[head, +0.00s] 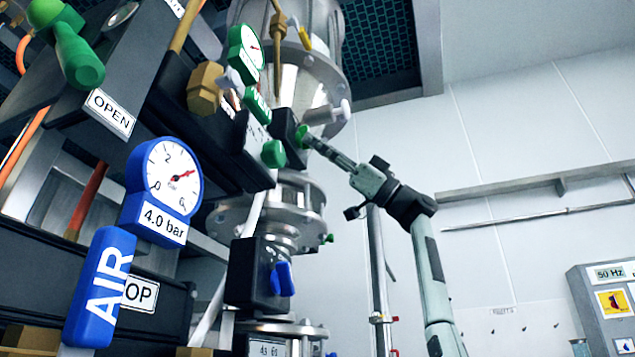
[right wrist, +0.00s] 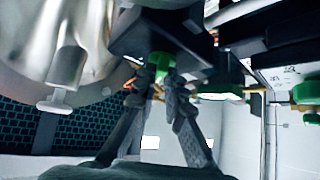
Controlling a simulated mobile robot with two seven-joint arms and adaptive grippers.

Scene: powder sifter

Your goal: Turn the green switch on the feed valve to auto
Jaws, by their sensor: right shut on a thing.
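The green switch (head: 301,132) sits on a small black valve box (head: 284,124) beside the metal pipe body, high in the middle of the head view. My right gripper (head: 311,141) reaches up to it from the lower right and is shut on it. In the right wrist view the green switch (right wrist: 162,65) shows between my two fingertips (right wrist: 163,80), under the black box (right wrist: 158,38). The fingers hide part of the switch, and I cannot read any position marking on it. My left gripper is not in view.
Another green knob (head: 273,153) is close left of my right gripper. A blue AIR gauge (head: 165,185) and a blue switch (head: 282,278) are lower left. Metal pipework (head: 310,75) stands close behind the switch. The space before the white wall on the right is mostly free.

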